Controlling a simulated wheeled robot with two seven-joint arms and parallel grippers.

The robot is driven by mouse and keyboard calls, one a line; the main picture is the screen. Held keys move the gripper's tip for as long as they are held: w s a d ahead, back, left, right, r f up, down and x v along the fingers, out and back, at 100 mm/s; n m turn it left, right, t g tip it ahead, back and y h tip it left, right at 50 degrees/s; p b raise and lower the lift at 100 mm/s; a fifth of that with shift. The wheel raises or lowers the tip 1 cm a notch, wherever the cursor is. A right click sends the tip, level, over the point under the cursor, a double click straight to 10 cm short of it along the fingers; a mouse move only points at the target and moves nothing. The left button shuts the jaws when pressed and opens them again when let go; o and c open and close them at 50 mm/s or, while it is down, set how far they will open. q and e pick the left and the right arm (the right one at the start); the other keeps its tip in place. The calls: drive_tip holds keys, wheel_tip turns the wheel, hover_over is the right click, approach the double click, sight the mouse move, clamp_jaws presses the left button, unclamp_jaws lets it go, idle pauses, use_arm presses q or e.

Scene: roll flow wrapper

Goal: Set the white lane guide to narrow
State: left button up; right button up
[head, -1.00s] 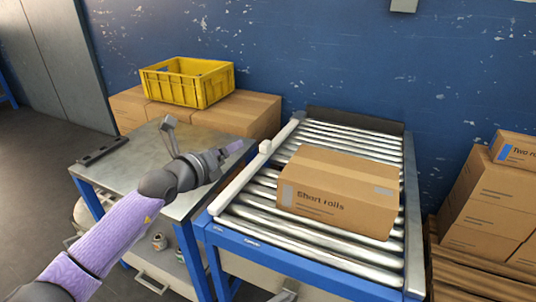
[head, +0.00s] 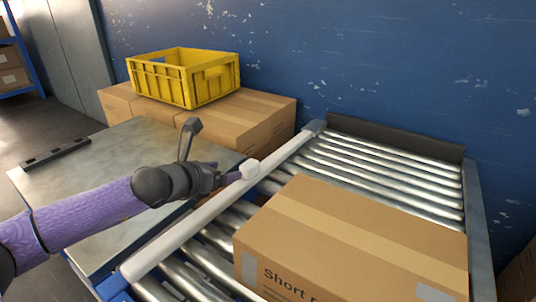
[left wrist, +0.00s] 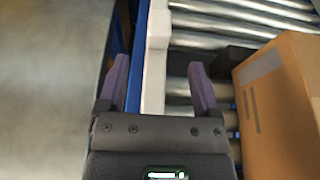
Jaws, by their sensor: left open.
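In the left wrist view the white guide (left wrist: 155,75) runs between my open fingers. My left gripper (head: 236,174) is at the white block in the head view; its fingers are partly hidden there. In the left wrist view my left gripper (left wrist: 160,88) is open, one finger on each side of the white guide; contact is not clear. My right gripper is not in view.
A cardboard box (head: 345,238) marked "Short" sits on the rollers (head: 375,165), right of the guide. A metal table (head: 75,185) stands to the left with a dark bar on it. A yellow crate (head: 185,90) rests on cardboard boxes (head: 265,115) behind.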

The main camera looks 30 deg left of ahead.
sight(243, 168)
use_arm(q)
drive_tip(key=shift+w, duration=0.3)
drive_tip(key=shift+w+f, duration=0.15)
drive_tip(key=shift+w, duration=0.05)
drive_tip(key=b+x, duration=0.2)
drive_tip(key=x, duration=0.2)
drive_tip(key=b+x, duration=0.3)
drive_tip(key=shift+w+d+f, duration=0.1)
drive_tip(key=shift+w+f, duration=0.1)
drive_tip(key=shift+f, duration=0.15)
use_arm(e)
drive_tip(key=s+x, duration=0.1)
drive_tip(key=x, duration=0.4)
use_arm(q)
drive_tip(key=shift+w+d+b, duration=0.1)
drive_tip(key=shift+w+b, duration=0.55)
drive_tip(key=shift+w, duration=0.2)
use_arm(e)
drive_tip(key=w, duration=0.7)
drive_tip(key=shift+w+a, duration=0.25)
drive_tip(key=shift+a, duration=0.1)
use_arm(q)
clamp_jaws()
